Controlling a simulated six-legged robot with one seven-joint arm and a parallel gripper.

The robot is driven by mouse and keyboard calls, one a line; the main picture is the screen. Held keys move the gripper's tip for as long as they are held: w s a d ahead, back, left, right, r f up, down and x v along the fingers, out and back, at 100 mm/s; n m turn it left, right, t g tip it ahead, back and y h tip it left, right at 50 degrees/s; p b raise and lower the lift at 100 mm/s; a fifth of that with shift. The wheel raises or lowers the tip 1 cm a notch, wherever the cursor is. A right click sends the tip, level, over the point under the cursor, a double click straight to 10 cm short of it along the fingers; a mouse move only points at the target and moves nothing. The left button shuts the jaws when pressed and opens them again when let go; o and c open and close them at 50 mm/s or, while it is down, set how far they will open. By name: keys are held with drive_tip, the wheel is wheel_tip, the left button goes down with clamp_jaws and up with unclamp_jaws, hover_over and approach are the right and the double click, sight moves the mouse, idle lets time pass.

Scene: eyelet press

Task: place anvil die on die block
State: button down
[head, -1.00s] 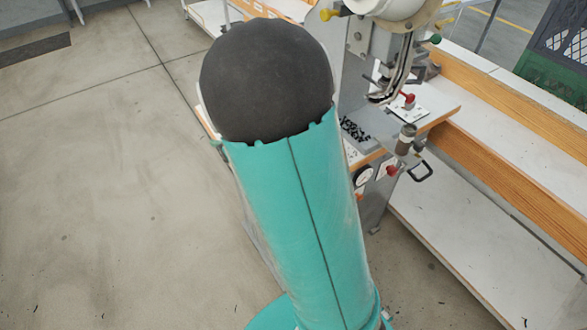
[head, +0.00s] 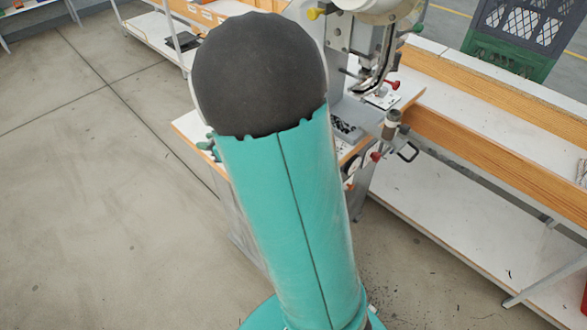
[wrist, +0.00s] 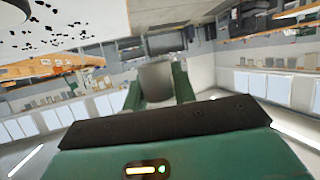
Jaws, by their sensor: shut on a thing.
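In the wrist view, my gripper (wrist: 157,88) has two green fingers closed on the sides of a grey cylinder, which I take to be the anvil die (wrist: 157,78). The cylinder is held clear of any surface I can make out. In the head view, my own arm hides the gripper and the die. The eyelet press (head: 352,35) stands beyond my arm, with a small white plate (head: 384,100) and a red knob below its head. I cannot tell which part is the die block.
The press table (head: 402,92) has small black pieces (head: 345,128) on it. A white bench with wooden edges (head: 490,135) runs to the right, with a dark crate (head: 520,35) behind. The floor at left is clear.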

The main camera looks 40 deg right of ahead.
drive_tip(key=s+d+r+y, duration=0.1)
drive_tip(key=s+d+r, duration=0.2)
drive_tip(key=s+d, duration=0.7)
drive_tip(key=s+d+r+n+g+y, duration=0.1)
drive_tip(key=s+d, duration=0.3)
drive_tip(key=s, duration=0.5)
drive_tip(key=s+d+r+n, duration=0.1)
drive_tip(key=s+d, duration=0.3)
drive_tip(key=s, duration=0.5)
drive_tip(key=w+a+f, duration=0.1)
drive_tip(key=w+f, duration=0.1)
drive_tip(key=w, duration=0.2)
drive_tip(key=w+a+f, duration=0.1)
drive_tip(key=w+f, duration=0.2)
drive_tip(key=w, duration=0.1)
drive_tip(key=w+a+f, duration=0.1)
drive_tip(key=w+f, duration=0.2)
drive_tip(key=w, duration=0.1)
drive_tip(key=shift+w, duration=0.25)
drive_tip(key=shift+w+f, duration=0.4)
drive_tip(key=shift+f, duration=0.15)
drive_tip(key=shift+w+f, duration=0.15)
drive_tip(key=shift+f, duration=0.75)
drive_tip(key=shift+w+f, duration=0.15)
drive_tip(key=shift+f, duration=0.75)
drive_tip(key=shift+a+f, duration=0.1)
drive_tip(key=shift+f, duration=0.05)
drive_tip(key=c, duration=1.1)
unclamp_jaws()
drive_tip(key=shift+c, duration=0.2)
